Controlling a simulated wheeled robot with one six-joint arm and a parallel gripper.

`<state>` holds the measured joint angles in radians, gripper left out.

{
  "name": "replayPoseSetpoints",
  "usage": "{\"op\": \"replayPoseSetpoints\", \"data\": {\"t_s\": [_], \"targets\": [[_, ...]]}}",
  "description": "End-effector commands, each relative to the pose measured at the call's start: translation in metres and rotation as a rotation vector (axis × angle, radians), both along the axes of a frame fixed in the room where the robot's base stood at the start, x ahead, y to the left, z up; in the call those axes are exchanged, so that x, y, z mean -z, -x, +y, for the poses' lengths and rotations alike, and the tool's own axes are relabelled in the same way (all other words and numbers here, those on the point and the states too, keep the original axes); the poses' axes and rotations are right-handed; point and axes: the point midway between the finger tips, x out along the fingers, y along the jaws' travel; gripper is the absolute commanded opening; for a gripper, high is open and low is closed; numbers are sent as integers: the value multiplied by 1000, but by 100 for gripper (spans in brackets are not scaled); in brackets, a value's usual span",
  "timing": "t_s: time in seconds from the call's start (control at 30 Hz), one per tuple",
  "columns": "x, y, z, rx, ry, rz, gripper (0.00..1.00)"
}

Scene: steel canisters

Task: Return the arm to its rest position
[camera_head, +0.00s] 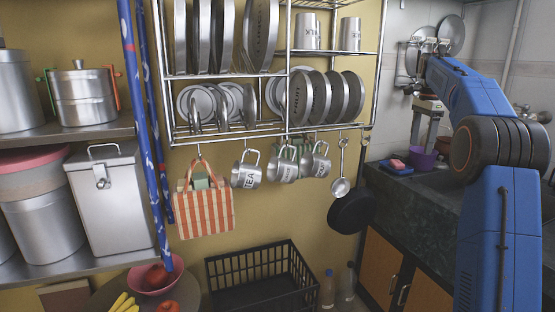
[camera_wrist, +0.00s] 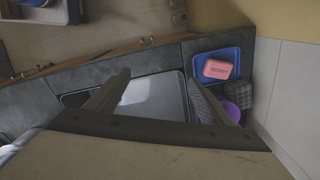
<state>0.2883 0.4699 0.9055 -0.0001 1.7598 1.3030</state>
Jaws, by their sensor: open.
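My arm rises at the right of the head view, its blue links bent at a dark round joint. My gripper (camera_head: 428,122) hangs from the far end of the arm, pointing down over the dark counter (camera_head: 440,194) by the sink. In the wrist view my gripper (camera_wrist: 158,78) is open, its two dark fingers well apart. A grey sink basin (camera_wrist: 152,98) shows below and between the fingers. Nothing is held.
A pink soap (camera_wrist: 217,69) on a blue tray (camera_wrist: 232,55) and a purple cup (camera_wrist: 239,94) sit beside the right finger. A wire dish rack (camera_head: 330,52) hangs on the wall. Steel canisters (camera_head: 105,200) fill the left shelves. A black crate (camera_head: 262,286) stands low.

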Motion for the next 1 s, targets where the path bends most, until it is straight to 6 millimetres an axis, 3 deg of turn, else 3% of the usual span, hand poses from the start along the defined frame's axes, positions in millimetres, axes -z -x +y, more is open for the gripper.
{"op": "replayPoseSetpoints", "data": {"t_s": [0.37,0.57,1.0], "targets": [[-11,26,22,-100,8,-24,74],[-19,52,42,-191,18,-46,74],[-21,158,108,-532,64,-124,74]]}}
